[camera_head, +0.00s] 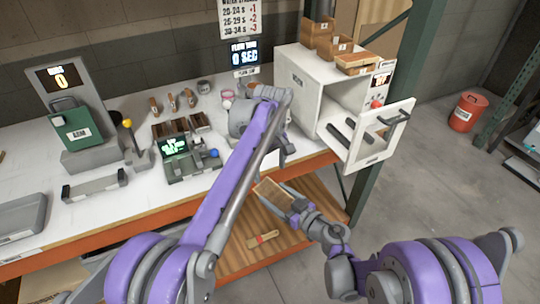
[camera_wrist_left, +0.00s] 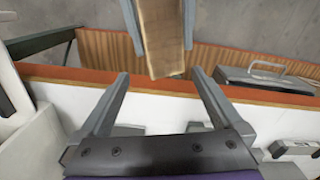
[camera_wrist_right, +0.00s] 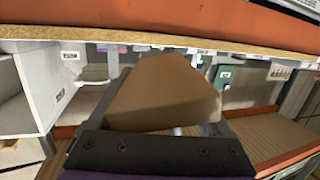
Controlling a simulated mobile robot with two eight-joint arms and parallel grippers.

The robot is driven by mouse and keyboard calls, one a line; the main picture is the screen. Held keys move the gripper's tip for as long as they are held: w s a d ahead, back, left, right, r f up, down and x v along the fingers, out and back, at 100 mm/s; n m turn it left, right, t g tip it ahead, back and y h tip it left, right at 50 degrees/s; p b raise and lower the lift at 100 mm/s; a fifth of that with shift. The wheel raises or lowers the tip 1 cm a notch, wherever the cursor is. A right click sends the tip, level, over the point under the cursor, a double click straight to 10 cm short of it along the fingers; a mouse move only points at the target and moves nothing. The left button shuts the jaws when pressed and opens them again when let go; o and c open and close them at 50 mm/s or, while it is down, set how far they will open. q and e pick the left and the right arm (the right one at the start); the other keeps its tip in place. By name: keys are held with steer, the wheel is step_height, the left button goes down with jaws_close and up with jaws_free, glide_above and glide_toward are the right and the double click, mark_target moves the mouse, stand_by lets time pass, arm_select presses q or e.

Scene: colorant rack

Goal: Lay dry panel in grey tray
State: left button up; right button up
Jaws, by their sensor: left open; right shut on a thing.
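The panel (camera_head: 272,193) is a flat brown wood-toned piece. My right gripper (camera_head: 287,200) is shut on it in front of the bench edge, and the panel also fills the middle of the right wrist view (camera_wrist_right: 165,95). In the left wrist view the panel (camera_wrist_left: 162,38) shows between the right gripper's fingers, beyond my left fingertips. My left gripper (camera_wrist_left: 160,85) is open and empty over the bench's front edge, apart from the panel; my left arm partly hides it in the head view. The grey tray (camera_head: 22,214) lies on the bench at the far left, cut off by the picture edge.
A white cabinet (camera_head: 315,90) stands at the bench's right end, its door (camera_head: 372,140) open outward. A grey-green device (camera_head: 190,160) and a green machine (camera_head: 76,130) stand on the bench. A brush (camera_head: 262,239) lies on the lower wooden shelf.

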mark_target(266, 195)
steer(key=shift+c, duration=0.7)
arm_select(q)
step_height(266, 195, up, 6)
arm_select(e)
steer(key=shift+w+f, duration=0.15)
steer(key=w+a+f+n+g+y, duration=0.2)
steer(key=f+n+g, duration=0.1)
steer(key=w+a+f+n+g+y, duration=0.1)
steer(key=w+f+y, duration=0.1)
steer(key=shift+w+a+f+n+g, duration=0.1)
steer(key=shift+f+n+g, duration=0.05)
steer(key=shift+n+g, duration=0.2)
arm_select(q)
steer(key=a+f+n+t+h, duration=0.2)
steer(key=a+f+n+t, duration=0.1)
steer(key=a+f+n, duration=0.3)
step_height(266, 195, down, 13)
steer(key=w+m, duration=0.1)
steer(key=w, duration=0.1)
steer(key=shift+w+r, duration=0.15)
steer(key=shift+w, duration=0.2)
steer(key=shift+d, duration=0.1)
steer(key=shift+c, duration=0.3)
